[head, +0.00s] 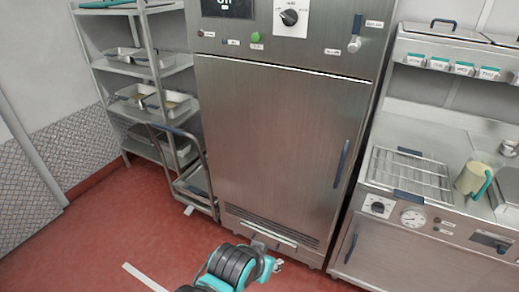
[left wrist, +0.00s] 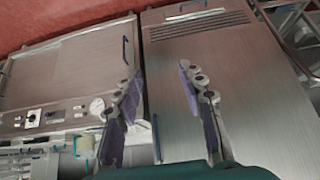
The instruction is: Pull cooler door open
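The cooler door (head: 275,140) is a tall brushed-steel panel and looks closed. Its blue vertical handle (head: 341,161) is on the door's right edge. In the left wrist view, which is upside down, the door (left wrist: 205,85) fills the middle and right, and the handle (left wrist: 156,138) shows between the fingers, low in the picture. My left gripper (head: 270,254) is low in front of the cooler's base, below and left of the handle. Its two fingers (left wrist: 160,78) are spread and empty, apart from the handle. My right gripper is not in view.
A steel counter (head: 420,215) with a cabinet door, gauge, wire rack and beige jug (head: 472,178) stands right of the cooler. A cart (head: 190,180) and a shelf with trays (head: 150,100) stand to the left. The red floor in front is clear.

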